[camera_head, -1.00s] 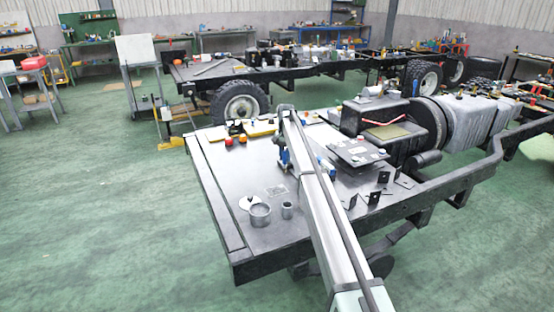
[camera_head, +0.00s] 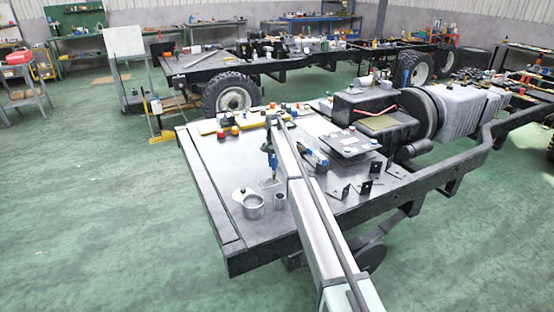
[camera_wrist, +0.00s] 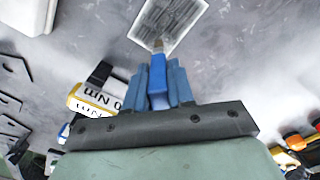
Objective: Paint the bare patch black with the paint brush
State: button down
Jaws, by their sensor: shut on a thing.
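My gripper (camera_wrist: 160,74) is shut on the paint brush (camera_wrist: 157,76), which has a blue handle and a short tan tip. In the head view, my gripper (camera_head: 270,156) points down over the chassis plate, with the brush tip (camera_head: 274,177) at the far edge of the bare patch. The bare patch (camera_wrist: 186,22) is a pale, streaked rectangle on the dark grey plate. It also shows in the head view (camera_head: 267,184). The brush tip overlaps the patch edge in the wrist view; I cannot tell whether it touches.
A metal can (camera_head: 253,207) and a smaller cup (camera_head: 280,201) stand near the patch. Black brackets (camera_head: 340,192) and a raised dark plate (camera_head: 347,146) lie to the right. A yellow-and-white tool (camera_wrist: 92,103) lies beside my gripper.

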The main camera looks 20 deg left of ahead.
jog(key=shift+s+a+f, duration=0.1)
jog(key=shift+s+a, duration=0.75)
jog(key=shift+s, duration=0.05)
jog(key=shift+w+d, duration=1.3)
jog(key=shift+w, duration=0.1)
jog(key=shift+w+d+r, duration=0.1)
jog(key=shift+r, duration=0.1)
notch_tip(320, 180, up, 8)
jog(key=shift+f, duration=0.15)
